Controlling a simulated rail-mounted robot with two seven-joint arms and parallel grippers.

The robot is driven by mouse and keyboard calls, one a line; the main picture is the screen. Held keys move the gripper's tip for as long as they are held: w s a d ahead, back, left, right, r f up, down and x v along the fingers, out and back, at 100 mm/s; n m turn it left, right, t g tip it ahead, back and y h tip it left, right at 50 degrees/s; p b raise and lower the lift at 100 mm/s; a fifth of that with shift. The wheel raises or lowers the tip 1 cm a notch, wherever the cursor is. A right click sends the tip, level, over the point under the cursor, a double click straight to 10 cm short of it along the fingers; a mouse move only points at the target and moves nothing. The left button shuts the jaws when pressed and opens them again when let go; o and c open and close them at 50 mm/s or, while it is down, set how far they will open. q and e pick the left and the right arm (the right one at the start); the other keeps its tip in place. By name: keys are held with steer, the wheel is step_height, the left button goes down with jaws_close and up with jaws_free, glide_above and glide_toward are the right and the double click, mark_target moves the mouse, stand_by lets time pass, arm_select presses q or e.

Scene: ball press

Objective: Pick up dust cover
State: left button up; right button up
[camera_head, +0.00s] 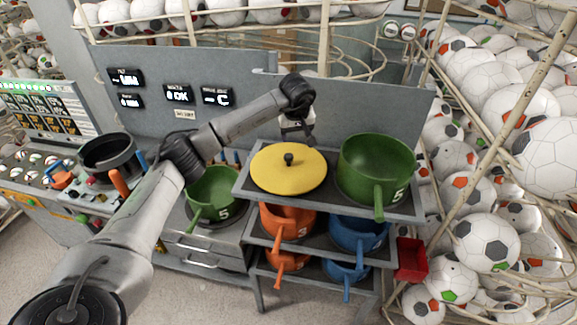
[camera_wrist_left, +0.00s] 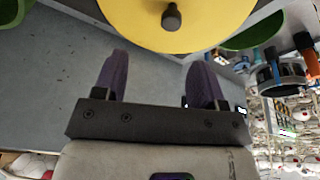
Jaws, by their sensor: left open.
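The dust cover looks like the round yellow lid (camera_head: 290,168) with a dark knob (camera_head: 288,159) in the middle. It rests on the top shelf of the rack, and what is beneath it is hidden. In the left wrist view the yellow lid (camera_wrist_left: 190,18) and its knob (camera_wrist_left: 172,17) show at the top edge, beyond the fingertips. My left gripper (camera_head: 297,134) is above and behind the lid in the head view. In the left wrist view its two purple fingers (camera_wrist_left: 158,75) are apart with nothing between them. My right gripper is not in view.
A green pot (camera_head: 376,165) stands right of the lid on the rack shelf (camera_head: 335,200). Orange pots (camera_head: 287,222) and blue pots (camera_head: 358,236) sit on lower shelves. Another green pot (camera_head: 212,190) is at left. A grey panel (camera_head: 360,105) stands behind. A red bin (camera_head: 411,260) hangs at right.

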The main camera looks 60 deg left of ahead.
arm_select(q)
steer(key=a+f, duration=0.1)
steer(key=a, duration=0.1)
steer(key=p, duration=0.1)
glide_above(289, 155)
steer(key=d, duration=0.2)
steer(key=shift+g, duration=0.3)
steer(key=f, duration=0.5)
steer(key=shift+s+a+f, duration=0.2)
steer(key=shift+s+a, duration=0.05)
steer(key=shift+s, duration=0.15)
steer(key=shift+w+a+f, duration=0.1)
steer(key=shift+a+f, duration=0.1)
steer(key=shift+f, duration=0.5)
steer(key=p+x, duration=0.2)
steer(key=x, duration=0.1)
steer(key=shift+f, duration=0.3)
steer(key=shift+x, duration=0.8)
steer(key=shift+c, duration=0.5)
steer(key=c, duration=1.1)
